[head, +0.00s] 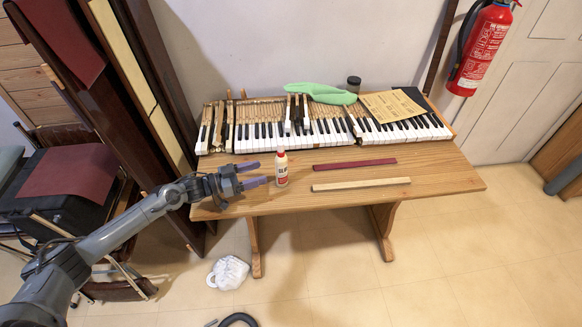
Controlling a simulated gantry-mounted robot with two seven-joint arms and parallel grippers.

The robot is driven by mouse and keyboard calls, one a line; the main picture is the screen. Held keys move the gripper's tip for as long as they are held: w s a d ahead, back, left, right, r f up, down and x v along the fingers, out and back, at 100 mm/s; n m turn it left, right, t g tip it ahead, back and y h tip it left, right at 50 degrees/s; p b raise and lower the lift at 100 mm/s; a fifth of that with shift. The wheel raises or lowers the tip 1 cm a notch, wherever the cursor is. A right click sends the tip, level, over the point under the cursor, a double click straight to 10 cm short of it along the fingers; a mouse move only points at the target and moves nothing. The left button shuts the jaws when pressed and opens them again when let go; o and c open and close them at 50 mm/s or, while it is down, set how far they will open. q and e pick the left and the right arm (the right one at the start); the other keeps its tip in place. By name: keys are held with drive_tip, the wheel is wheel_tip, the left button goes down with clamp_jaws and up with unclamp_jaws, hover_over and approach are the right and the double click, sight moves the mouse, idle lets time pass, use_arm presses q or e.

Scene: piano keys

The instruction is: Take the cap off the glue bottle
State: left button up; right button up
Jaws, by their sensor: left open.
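The glue bottle (281,172) is white with red lettering. It stands upright on the wooden table, left of the middle, near the front edge. I cannot tell whether a finger touches the bottle. Nothing is between the fingers. My right gripper is not in view.
On the table (435,180) lie a dark red strip (354,165) and a pale wooden strip (361,184), right of the bottle. Behind is a piano keyboard (330,133) with a green piece (320,93), a dark jar (353,84) and a paper sheet (392,105). The table's right end is clear.

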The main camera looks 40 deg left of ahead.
sight(286, 160)
use_arm(q)
drive_tip(key=shift+m, duration=0.4)
drive_tip(key=b+x, duration=0.2)
drive_tip(key=x, duration=0.1)
drive_tip(key=a+b+x, duration=0.1)
drive_tip(key=b+x, duration=0.2)
drive_tip(key=x, duration=0.1)
drive_tip(key=w+b+x, duration=0.1)
drive_tip(key=b+x, duration=0.1)
drive_tip(key=x, duration=0.2)
drive_tip(key=shift+w+a, duration=0.15)
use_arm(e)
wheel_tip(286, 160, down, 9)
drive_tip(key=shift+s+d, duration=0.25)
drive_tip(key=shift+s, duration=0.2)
use_arm(q)
drive_tip(key=c, duration=1.1)
drive_tip(key=shift+c, duration=0.6)
drive_tip(key=shift+r, duration=0.1)
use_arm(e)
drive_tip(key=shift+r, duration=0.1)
